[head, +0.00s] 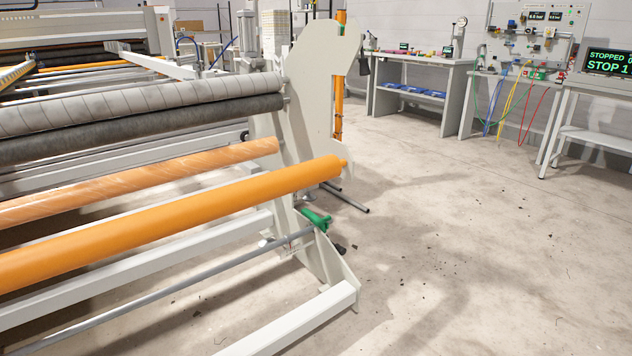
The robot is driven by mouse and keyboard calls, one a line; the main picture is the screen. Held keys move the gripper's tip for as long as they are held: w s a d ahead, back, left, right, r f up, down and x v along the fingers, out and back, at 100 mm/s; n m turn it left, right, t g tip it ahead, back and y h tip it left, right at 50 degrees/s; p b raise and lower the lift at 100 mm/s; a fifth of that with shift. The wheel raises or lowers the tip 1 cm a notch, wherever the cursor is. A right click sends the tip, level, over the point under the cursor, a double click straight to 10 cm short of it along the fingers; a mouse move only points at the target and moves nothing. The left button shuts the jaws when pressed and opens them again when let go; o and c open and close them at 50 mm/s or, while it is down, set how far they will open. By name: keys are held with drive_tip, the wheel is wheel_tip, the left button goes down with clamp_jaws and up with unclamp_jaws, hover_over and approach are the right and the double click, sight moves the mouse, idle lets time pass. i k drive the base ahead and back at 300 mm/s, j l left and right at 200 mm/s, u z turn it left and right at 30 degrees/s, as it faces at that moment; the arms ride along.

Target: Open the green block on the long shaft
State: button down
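The green block (317,219) sits low at the right end of the machine, against the white end plate (313,133). It is at the right end of a long thin grey shaft (190,282), which runs down to the lower left. The block is small here, and I cannot tell whether it is open or closed. A small black piece (340,249) shows just below and right of it. My gripper is not in view.
A thick orange roller (180,217) runs above the shaft and ends near the plate. A white beam (300,322) juts out low in front. The concrete floor (450,240) to the right is mostly clear. Workbenches (425,90) stand behind.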

sight(323, 223)
drive_tip(key=i+l, duration=0.55)
drive_tip(key=l, duration=0.15)
drive_tip(key=i+l, duration=1.15)
drive_tip(key=l, duration=0.2)
drive_tip(key=i+l, duration=1.15)
drive_tip(key=j, duration=1.9)
drive_tip(key=k+u, duration=0.05)
